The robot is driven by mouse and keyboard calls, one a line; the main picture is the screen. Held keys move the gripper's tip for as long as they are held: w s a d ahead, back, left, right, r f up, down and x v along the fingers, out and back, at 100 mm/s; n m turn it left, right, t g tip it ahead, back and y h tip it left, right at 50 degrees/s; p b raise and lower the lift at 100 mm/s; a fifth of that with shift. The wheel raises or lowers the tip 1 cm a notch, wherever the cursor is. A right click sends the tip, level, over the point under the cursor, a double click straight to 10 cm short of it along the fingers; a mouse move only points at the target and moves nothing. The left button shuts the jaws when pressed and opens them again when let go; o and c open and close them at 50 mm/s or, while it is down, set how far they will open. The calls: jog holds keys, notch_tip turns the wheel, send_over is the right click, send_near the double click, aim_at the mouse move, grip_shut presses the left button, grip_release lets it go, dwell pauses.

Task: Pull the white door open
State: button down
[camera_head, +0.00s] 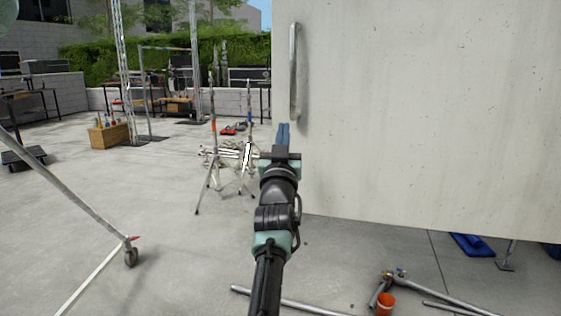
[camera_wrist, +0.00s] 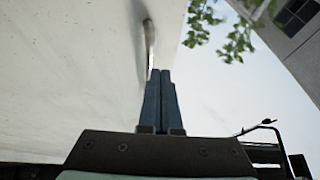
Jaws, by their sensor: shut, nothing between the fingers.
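The white door (camera_head: 420,110) is a large pale panel filling the right side of the head view; it also fills the left of the wrist view (camera_wrist: 70,70). Its long vertical metal handle (camera_head: 294,72) is near the door's left edge. The handle also shows in the wrist view (camera_wrist: 149,42), beyond my fingertips. My gripper (camera_head: 283,126) is shut and empty, its blue fingers together, just below and left of the handle's lower end in the head view. In the wrist view the fingertips (camera_wrist: 160,72) overlap the handle's near end; I cannot tell whether they touch it.
Light stands (camera_head: 213,150) stand left of my gripper. A wheeled metal frame (camera_head: 130,255) is at the left. A wooden crate (camera_head: 109,136) stands farther back. Open paving lies between.

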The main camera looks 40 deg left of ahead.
jog(key=p+v, duration=0.2)
jog(key=v, duration=0.9)
jog(key=shift+s+d, duration=0.2)
jog(key=shift+s, duration=0.05)
jog(key=d+r+m+t+h, duration=0.2)
jog(key=d+r+t+h, duration=0.1)
jog(key=d+r, duration=0.65)
jog(key=d+r+m+t+h, duration=0.25)
jog(key=d+r, duration=0.35)
jog(key=d, duration=0.6)
jog(key=s+d+r+m+t+h, duration=0.2)
jog(key=s+d+r+h, duration=0.3)
jog(key=s+d, duration=0.35)
jog(key=s+d+r+m+t+h, duration=0.2)
jog(key=s+d+r+h, duration=0.4)
jog(key=d, duration=0.4)
notch_tip(320, 180, up, 25)
jog(key=y+p, duration=0.2)
jog(key=p, duration=2.5)
jog(key=shift+s+a+n, duration=0.2)
jog(key=shift+s+n, duration=0.05)
jog(key=shift+n, duration=0.1)
